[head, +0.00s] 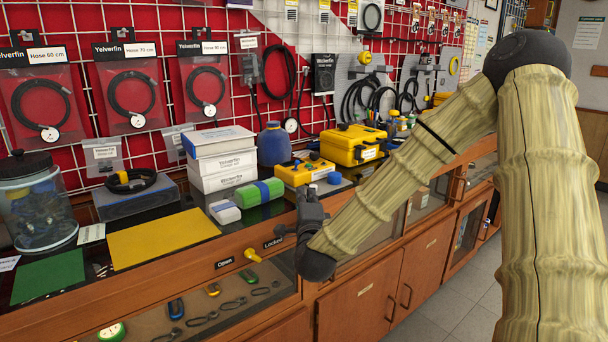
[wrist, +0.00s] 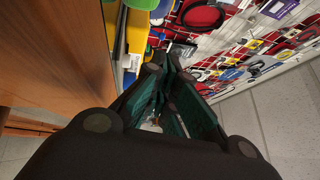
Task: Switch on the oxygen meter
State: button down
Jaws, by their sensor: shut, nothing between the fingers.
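A small yellow device (head: 304,173) with dark knobs on top stands on the counter; it may be the oxygen meter, but I cannot read its label. A small blue and white round part (head: 334,178) sits at its right. My gripper (head: 310,202) is in front of the device, near the counter's front edge, and looks apart from it. In the wrist view my gripper (wrist: 165,85) has its dark green-padded fingers together, with nothing held. The wrist view is turned sideways, and my fingers hide part of the counter. I cannot see a switch clearly.
A green and blue box (head: 260,192), white boxes (head: 222,165), a blue bottle (head: 273,145) and a yellow case (head: 352,146) crowd around. A yellow mat (head: 160,238) lies left. A yellow key-like handle (head: 252,254) sticks out from the cabinet front. Hoses hang behind.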

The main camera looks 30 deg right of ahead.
send_near(295, 170)
jog(key=w+d+r, duration=0.2)
jog(key=w+d, duration=0.1)
jog(key=w+d+r, duration=0.1)
jog(key=d, duration=0.1)
jog(key=shift+w+r, duration=0.15)
jog(key=shift+r, duration=0.1)
jog(key=shift+a+r, duration=0.1)
dwell(0.4)
